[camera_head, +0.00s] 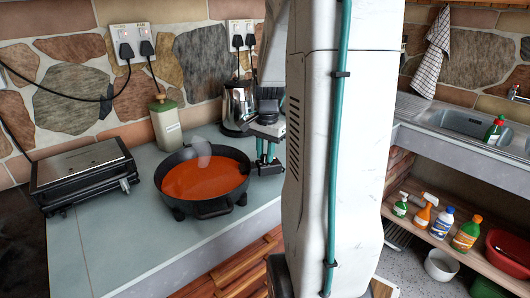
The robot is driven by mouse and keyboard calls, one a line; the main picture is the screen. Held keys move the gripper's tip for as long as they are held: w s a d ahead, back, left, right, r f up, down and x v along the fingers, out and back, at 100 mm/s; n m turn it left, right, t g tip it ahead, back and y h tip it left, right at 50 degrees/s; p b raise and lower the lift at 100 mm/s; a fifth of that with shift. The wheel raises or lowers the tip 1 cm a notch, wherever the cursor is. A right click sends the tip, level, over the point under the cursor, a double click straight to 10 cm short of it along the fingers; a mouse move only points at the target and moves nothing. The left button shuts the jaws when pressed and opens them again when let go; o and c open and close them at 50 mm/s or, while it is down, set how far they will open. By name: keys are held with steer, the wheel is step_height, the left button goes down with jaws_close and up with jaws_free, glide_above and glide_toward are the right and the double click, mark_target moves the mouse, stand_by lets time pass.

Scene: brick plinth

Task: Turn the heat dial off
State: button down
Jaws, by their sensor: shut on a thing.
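A black electric pan (206,178) with orange-red contents stands on short feet on the grey-green worktop. My gripper (266,158) points down just right of the pan, its teal fingers near the worktop. It is shut on a small dark block (268,169) at the pan's right side. This block may be the heat control, but its dial face and markings are too small and covered to read. A flat black and silver grill (82,170) stands to the left, with a small knob (125,186) at its right front, apart from my gripper.
A silver kettle (236,108) stands behind my gripper, and a pale green bottle (164,121) behind the pan. Cords run to wall sockets (132,43). My white arm column hides the middle. Bare worktop (130,235) lies at the front left.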

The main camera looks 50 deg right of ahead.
steer(key=n, duration=0.6)
steer(key=shift+n, duration=0.3)
stand_by(0.4)
steer(key=c, duration=1.2)
jaws_free()
steer(key=shift+r, duration=0.1)
steer(key=r, duration=0.7)
steer(key=shift+s+r, duration=0.35)
